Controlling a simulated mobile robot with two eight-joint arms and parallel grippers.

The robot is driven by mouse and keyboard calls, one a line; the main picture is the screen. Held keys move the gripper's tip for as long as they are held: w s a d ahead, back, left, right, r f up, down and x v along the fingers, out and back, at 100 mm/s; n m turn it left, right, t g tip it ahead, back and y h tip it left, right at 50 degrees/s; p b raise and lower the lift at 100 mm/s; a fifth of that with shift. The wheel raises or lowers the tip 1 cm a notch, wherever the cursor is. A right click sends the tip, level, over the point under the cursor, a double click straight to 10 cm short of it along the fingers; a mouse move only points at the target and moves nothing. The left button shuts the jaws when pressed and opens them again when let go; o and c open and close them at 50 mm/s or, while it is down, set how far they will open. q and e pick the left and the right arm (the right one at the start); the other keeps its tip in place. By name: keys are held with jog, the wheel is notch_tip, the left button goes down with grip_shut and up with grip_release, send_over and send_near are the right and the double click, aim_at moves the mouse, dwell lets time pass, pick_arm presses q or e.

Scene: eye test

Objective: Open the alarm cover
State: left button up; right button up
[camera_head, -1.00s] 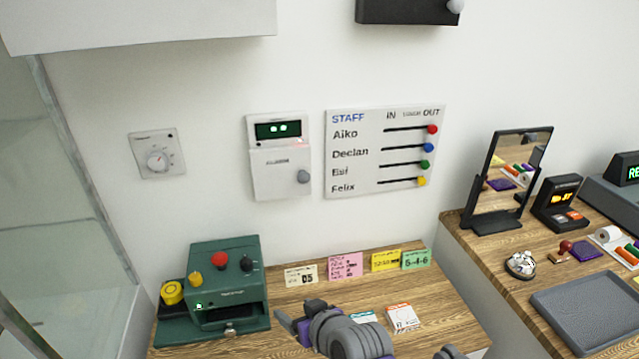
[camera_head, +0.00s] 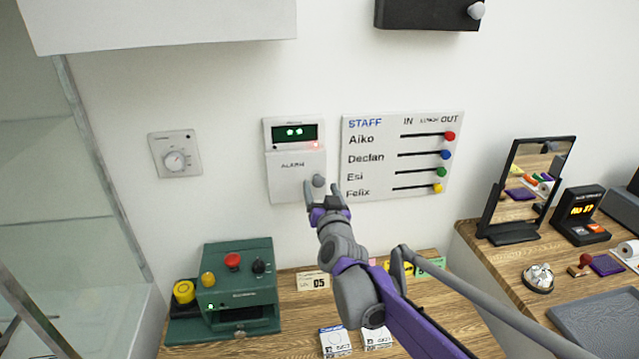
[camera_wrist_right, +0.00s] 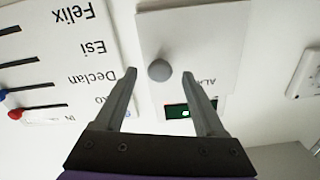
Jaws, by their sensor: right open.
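The white alarm box (camera_head: 293,127) is on the wall, with a dark display showing green digits and a small red light below it. Its white cover (camera_head: 290,175), marked ALARM, is closed and has a grey round knob (camera_head: 318,181) at its right side. My right gripper (camera_head: 325,190) is open in front of the knob. In the right wrist view the picture is upside down; the knob (camera_wrist_right: 160,70) shows between and just beyond the open fingertips (camera_wrist_right: 160,73), on the cover (camera_wrist_right: 190,35). I cannot tell whether the fingers touch it. My left gripper is not in view.
The staff board (camera_head: 400,155) with coloured sliders hangs just right of the alarm box. A thermostat (camera_head: 175,154) is on the left. A green machine (camera_head: 240,285) and several cards stand on the wooden desk (camera_head: 290,340) below. A mirror (camera_head: 525,185) stands at right.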

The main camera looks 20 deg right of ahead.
jog(key=shift+x, duration=1.25)
grip_shut()
dwell(0.5)
